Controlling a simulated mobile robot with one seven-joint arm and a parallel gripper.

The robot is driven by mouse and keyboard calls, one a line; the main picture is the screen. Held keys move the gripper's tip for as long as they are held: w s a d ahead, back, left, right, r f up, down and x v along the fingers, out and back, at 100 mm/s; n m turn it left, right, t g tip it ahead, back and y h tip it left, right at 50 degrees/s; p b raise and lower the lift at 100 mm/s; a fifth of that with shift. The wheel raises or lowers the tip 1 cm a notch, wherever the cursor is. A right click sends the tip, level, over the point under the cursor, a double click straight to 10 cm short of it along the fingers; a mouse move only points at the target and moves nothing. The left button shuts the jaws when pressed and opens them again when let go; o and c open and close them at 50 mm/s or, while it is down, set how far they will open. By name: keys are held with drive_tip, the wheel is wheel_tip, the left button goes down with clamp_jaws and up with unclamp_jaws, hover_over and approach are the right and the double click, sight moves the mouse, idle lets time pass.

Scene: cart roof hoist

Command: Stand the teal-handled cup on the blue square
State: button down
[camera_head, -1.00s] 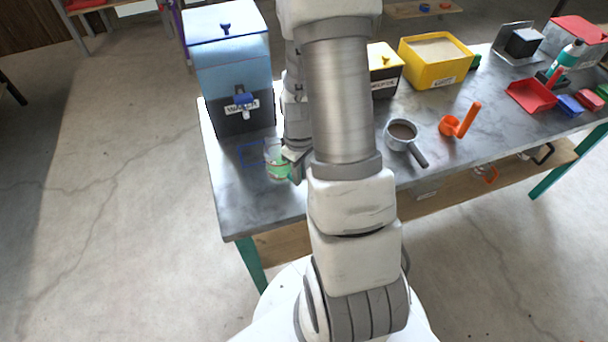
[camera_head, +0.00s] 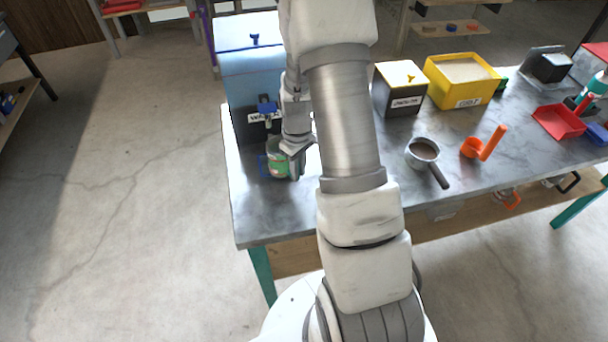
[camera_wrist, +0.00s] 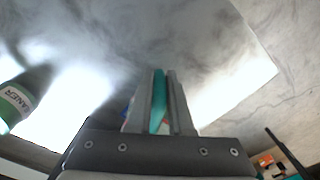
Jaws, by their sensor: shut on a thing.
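The cup (camera_head: 277,161) is upright, with a green band on its body, at the left end of the table in the head view. My gripper (camera_head: 294,149) is just right of it. In the wrist view my gripper (camera_wrist: 160,100) is shut on the upright teal handle (camera_wrist: 159,98); the cup's body cannot be clearly made out there. The blue square (camera_head: 262,167) is mostly hidden; its left edge shows just left of the cup. I cannot tell whether the cup touches the table.
A blue dispenser with a tap (camera_head: 267,106) stands right behind the cup. A green-labelled container (camera_wrist: 15,103) shows in the wrist view. The table's front left is clear.

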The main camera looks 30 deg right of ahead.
sight(288, 170)
drive_tip(key=shift+w+a, duration=0.2)
drive_tip(key=shift+w, duration=0.9)
drive_tip(key=shift+w+a, duration=0.15)
drive_tip(key=shift+w, duration=0.95)
drive_tip(key=shift+f+b, duration=0.65)
drive_tip(key=c, duration=0.7)
unclamp_jaws()
drive_tip(key=shift+c, duration=0.2)
drive_tip(key=shift+r, duration=0.1)
